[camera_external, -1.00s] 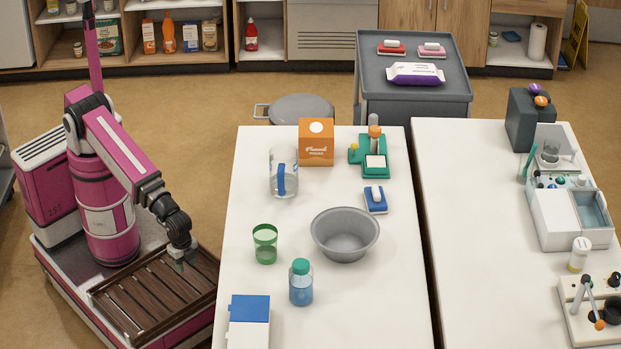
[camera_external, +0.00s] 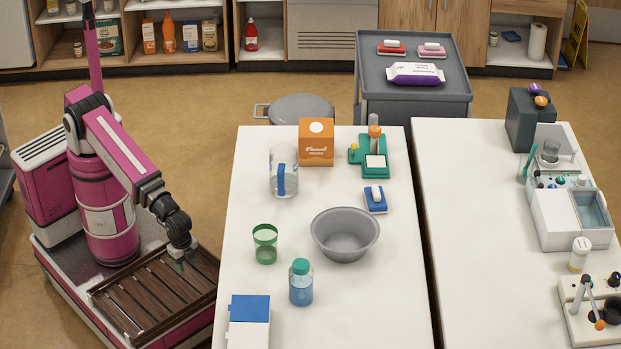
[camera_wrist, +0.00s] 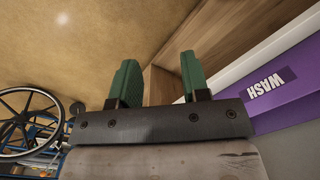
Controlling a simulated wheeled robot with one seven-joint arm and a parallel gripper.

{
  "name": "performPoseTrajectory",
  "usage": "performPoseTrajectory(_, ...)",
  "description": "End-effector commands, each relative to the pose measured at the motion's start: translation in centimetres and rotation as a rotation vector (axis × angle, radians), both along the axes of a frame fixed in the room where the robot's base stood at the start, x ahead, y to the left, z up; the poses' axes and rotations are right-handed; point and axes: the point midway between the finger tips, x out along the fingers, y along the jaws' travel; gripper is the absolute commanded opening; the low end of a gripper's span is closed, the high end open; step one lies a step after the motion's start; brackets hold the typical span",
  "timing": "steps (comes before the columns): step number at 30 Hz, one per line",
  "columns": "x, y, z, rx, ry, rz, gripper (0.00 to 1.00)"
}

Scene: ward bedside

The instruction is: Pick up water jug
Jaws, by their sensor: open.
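The water jug (camera_external: 284,172) is clear with a blue handle and stands upright on the white table, left of the orange box. My gripper (camera_external: 184,262) is over the slatted wooden deck of my base, left of the table and well apart from the jug. In the wrist view my gripper (camera_wrist: 158,82) shows two green fingers spread apart with nothing between them. The jug does not show in the wrist view.
On the table (camera_external: 300,220) are an orange box (camera_external: 316,142), a green cup (camera_external: 265,244), a grey bowl (camera_external: 345,235), a blue bottle (camera_external: 301,283), a blue-topped box (camera_external: 249,322) and a green rack (camera_external: 373,160). A wheelchair (camera_wrist: 30,125) shows in the wrist view.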

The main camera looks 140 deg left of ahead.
Motion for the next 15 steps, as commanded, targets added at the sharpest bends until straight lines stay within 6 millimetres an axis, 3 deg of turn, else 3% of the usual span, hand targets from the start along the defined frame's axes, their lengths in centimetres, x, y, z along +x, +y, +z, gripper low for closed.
performPoseTrajectory(4,1.0,0.6,1.3,0.070,-0.017,-0.125,0.43)
performPoseTrajectory(7,2.4,1.5,3.6,0.180,-0.031,-0.313,0.43)
performPoseTrajectory(11,4.8,2.8,7.7,0.377,-0.019,-0.616,0.43)
performPoseTrajectory(15,7.2,4.0,13.2,0.607,0.050,-0.929,0.43)
